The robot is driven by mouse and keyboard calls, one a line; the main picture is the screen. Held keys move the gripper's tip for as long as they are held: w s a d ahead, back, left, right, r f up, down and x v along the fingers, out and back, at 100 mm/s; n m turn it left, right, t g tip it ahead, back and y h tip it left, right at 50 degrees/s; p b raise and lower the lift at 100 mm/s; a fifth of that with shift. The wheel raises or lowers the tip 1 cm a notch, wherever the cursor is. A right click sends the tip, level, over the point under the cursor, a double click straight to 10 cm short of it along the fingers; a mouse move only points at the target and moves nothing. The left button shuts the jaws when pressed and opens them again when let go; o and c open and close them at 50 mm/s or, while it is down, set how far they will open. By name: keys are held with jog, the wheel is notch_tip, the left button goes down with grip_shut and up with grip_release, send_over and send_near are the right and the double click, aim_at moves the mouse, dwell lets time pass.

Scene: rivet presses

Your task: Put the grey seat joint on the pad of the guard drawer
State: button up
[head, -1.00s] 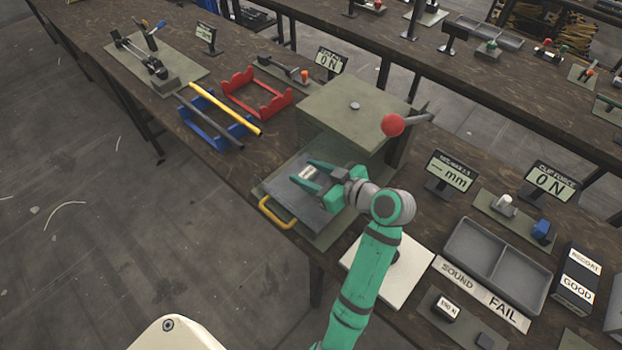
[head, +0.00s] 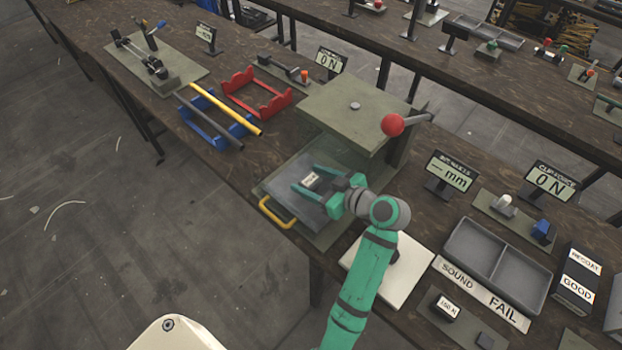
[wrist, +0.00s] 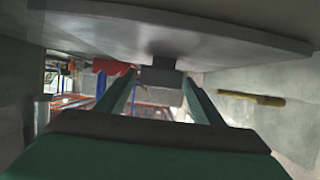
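The grey seat joint (head: 311,179) shows as a small block with a pale top, between my gripper's fingers over the open drawer plate. The guard drawer (head: 289,203) is a flat grey plate with a yellow handle (head: 268,212), pulled out under the olive press top. My gripper (head: 303,177) is open around the joint, fingers pointing left. In the wrist view, which looks upside down, the grey block (wrist: 161,77) meets a dark short piece, apparently the pad (wrist: 164,62), beneath the drawer plate (wrist: 200,35). Gaps show between fingers and block.
The olive press top (head: 350,108) and red-knobbed lever (head: 392,124) stand just behind my gripper. A blue rack (head: 213,128) and a red rack (head: 256,95) lie to the left. A white board (head: 402,275) and grey tray (head: 497,262) are at right.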

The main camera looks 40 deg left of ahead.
jog(key=shift+r, duration=0.15)
jog(key=shift+d+r, duration=0.1)
jog(key=shift+d, duration=0.15)
jog(key=v, duration=1.1)
jog(key=shift+s+d+r, duration=0.1)
jog(key=shift+d+r, duration=0.05)
jog(key=shift+d, duration=0.05)
